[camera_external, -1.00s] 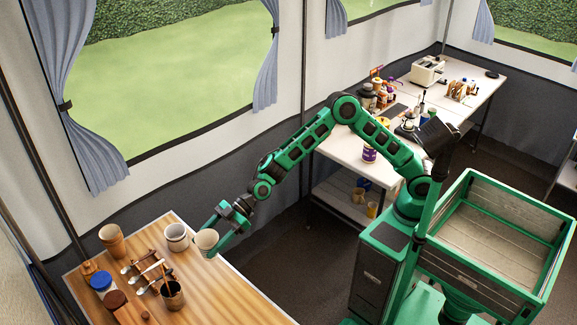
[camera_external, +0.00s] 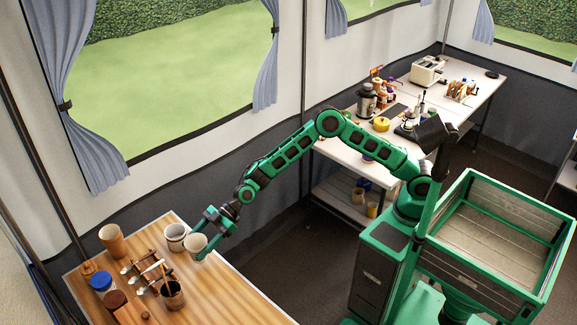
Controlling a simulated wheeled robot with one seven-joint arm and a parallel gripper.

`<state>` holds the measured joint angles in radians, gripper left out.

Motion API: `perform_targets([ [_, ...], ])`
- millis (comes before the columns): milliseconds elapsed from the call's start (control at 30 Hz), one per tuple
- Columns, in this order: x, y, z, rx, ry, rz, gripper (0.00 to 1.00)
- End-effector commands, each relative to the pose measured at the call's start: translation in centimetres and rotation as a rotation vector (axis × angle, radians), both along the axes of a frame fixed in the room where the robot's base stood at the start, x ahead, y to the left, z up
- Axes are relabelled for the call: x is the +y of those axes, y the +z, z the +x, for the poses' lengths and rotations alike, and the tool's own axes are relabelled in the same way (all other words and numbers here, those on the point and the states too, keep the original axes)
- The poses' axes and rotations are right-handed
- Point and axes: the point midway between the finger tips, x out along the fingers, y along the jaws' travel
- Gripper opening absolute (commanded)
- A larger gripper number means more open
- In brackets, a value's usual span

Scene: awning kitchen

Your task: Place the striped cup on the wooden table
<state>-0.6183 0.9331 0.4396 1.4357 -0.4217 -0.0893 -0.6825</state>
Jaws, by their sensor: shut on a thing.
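My gripper (camera_external: 198,242) is shut on a pale beige cup (camera_external: 195,246), with one finger on each side of it. I take this for the striped cup, but its stripes are too small to make out. The cup is roughly upright over the wooden table (camera_external: 225,292), near its far right edge. I cannot tell whether its base touches the tabletop. A whitish cup (camera_external: 175,238) stands close beside it on the left.
A tan cup (camera_external: 112,240), a rack with spoons (camera_external: 140,272), a dark cup with utensils (camera_external: 172,294) and a blue-lidded jar (camera_external: 101,281) crowd the table's left part. The table's front right is bare. A white counter (camera_external: 345,152) stands behind.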

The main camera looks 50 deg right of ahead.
Motion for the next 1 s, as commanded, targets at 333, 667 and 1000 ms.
perform_targets([
  [333,-0.1,-2.9,0.4,0.003,0.001,-0.001,0.39],
  [667,-0.1,-4.3,0.4,-0.001,0.001,0.001,0.39],
  [1000,-0.1,-4.5,0.4,-0.001,0.001,0.000,0.79],
])
